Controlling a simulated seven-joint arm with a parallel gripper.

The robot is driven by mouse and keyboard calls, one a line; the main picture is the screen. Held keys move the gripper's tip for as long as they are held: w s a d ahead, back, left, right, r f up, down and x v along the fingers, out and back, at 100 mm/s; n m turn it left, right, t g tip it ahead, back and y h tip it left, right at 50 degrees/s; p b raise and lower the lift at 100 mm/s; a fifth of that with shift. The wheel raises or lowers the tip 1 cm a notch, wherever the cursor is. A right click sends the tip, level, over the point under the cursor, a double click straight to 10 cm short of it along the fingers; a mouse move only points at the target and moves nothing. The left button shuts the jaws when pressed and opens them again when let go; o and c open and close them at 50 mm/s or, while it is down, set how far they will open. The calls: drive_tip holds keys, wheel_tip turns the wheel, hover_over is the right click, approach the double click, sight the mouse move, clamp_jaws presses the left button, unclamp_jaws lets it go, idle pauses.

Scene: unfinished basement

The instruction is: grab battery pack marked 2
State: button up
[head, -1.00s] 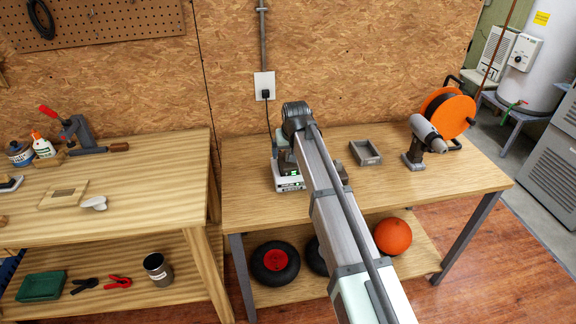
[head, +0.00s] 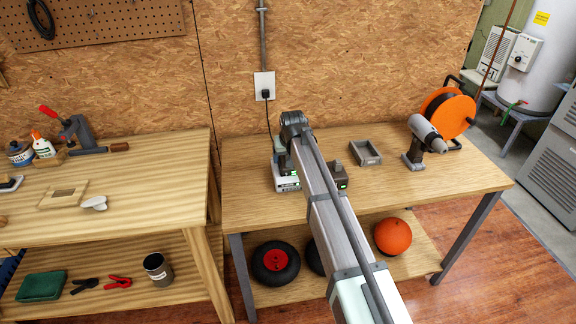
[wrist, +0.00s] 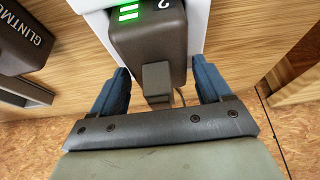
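The battery pack marked 2 (wrist: 148,42) is dark grey with lit green bars and a "2" on its top, which is partly cut off by the frame edge. It sits in a white charger (wrist: 197,28), which also shows on the right bench in the head view (head: 287,184). In the wrist view my gripper (wrist: 162,82) is open, with one blue finger on each side of the pack's near end. I cannot tell whether either finger touches it. In the head view my arm hides most of the gripper and pack.
A second dark pack lettered "GLINTMO" (wrist: 30,35) lies beside the charger, also visible right of my arm (head: 338,176). A grey tray (head: 365,153), a drill (head: 427,138) and an orange cable reel (head: 448,110) stand further right. The wall rises close behind the bench.

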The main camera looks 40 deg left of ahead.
drive_tip(key=c, duration=1.2)
drive_tip(key=shift+o, duration=0.2)
drive_tip(key=shift+r, duration=0.15)
